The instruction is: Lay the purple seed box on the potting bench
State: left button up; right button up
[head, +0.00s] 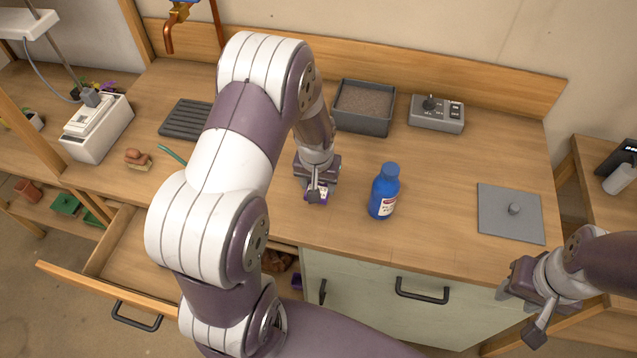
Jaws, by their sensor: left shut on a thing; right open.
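The purple seed box (322,194) is small and mostly hidden by the fingers of my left gripper (317,191). My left gripper is shut on it, low over the front part of the wooden potting bench (440,175), left of the blue bottle. I cannot tell whether the box touches the bench top. My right gripper (519,312) is open and empty at the lower right, in front of the bench and below its lid plate.
A blue bottle (384,191) stands close to the right of my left gripper. A grey tray of soil (364,107), a control box (436,113) and a grey plate with a knob (510,213) are on the bench. An open drawer (108,285) juts out at left.

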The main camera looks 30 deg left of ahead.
pick_arm(q)
jog(key=shift+w+a+f, duration=0.35)
jog(key=shift+w+a, duration=0.1)
jog(key=shift+a+f, duration=0.2)
jog(key=shift+f, duration=0.15)
notch_tip(320, 180, down, 3)
jog(key=shift+s+r+p, duration=0.1)
jog(key=shift+s+p, duration=0.05)
jog(key=shift+p, duration=0.3)
jog(key=shift+f, duration=0.6)
jog(key=o, duration=1)
jog(key=shift+r, duration=0.1)
jog(key=shift+o, duration=0.2)
